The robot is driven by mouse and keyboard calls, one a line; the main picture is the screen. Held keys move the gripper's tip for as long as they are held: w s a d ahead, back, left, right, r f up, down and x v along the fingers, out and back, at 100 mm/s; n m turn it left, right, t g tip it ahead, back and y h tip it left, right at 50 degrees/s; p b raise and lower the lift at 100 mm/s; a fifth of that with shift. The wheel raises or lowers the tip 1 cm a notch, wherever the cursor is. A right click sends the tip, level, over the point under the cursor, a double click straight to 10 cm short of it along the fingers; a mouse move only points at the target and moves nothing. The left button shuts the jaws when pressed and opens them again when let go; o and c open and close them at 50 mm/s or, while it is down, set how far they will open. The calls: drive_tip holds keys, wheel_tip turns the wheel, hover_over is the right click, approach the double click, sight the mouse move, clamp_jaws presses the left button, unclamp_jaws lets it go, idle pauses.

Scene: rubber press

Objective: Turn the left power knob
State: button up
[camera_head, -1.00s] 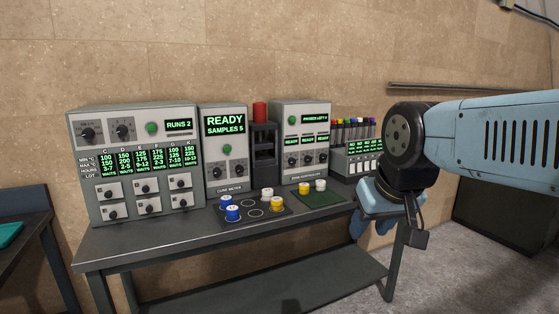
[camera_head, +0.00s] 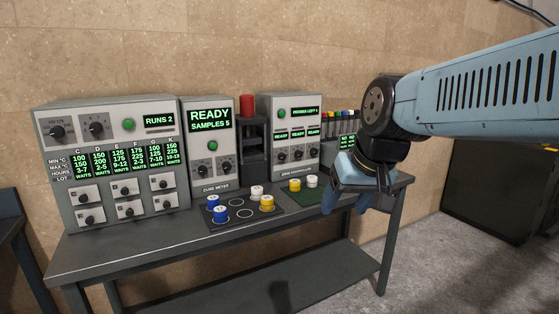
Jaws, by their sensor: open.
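Three machines with dark knobs stand on the bench; no knob label reading "power" is legible. The zone controller (camera_head: 266,125) has a row of three small knobs under its READY displays, the left one (camera_head: 283,157) beside the middle one (camera_head: 298,154). The cure meter (camera_head: 187,125) has two knobs, the left one (camera_head: 199,173) lower on its face. My gripper (camera_head: 347,198) is open and empty, pointing down over the bench's right part, right of the zone controller and apart from every knob.
A dark mat (camera_head: 243,225) carries blue, white and yellow pots, and a green mat (camera_head: 303,197) holds two more. A dark stand with a red cylinder (camera_head: 247,106) is between two machines. A tube rack (camera_head: 345,142) is behind my gripper. The bench front (camera_head: 130,240) is clear.

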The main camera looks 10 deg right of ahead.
drive_tip(key=w+a+m+t+y, duration=0.1)
drive_tip(key=w+a+m+y, duration=0.3)
drive_tip(key=w, duration=1.3)
drive_tip(key=w+a+m+y, duration=0.2)
drive_tip(key=w+a+y, duration=0.3)
drive_tip(key=w, duration=1.2)
drive_tip(key=m+t+h, duration=0.3)
drive_tip(key=m+t, duration=0.7)
drive_tip(key=m, duration=0.4)
approach(284, 158)
drive_tip(key=x, duration=0.8)
drive_tip(key=shift+w+a, duration=0.25)
drive_tip(key=c, duration=1)
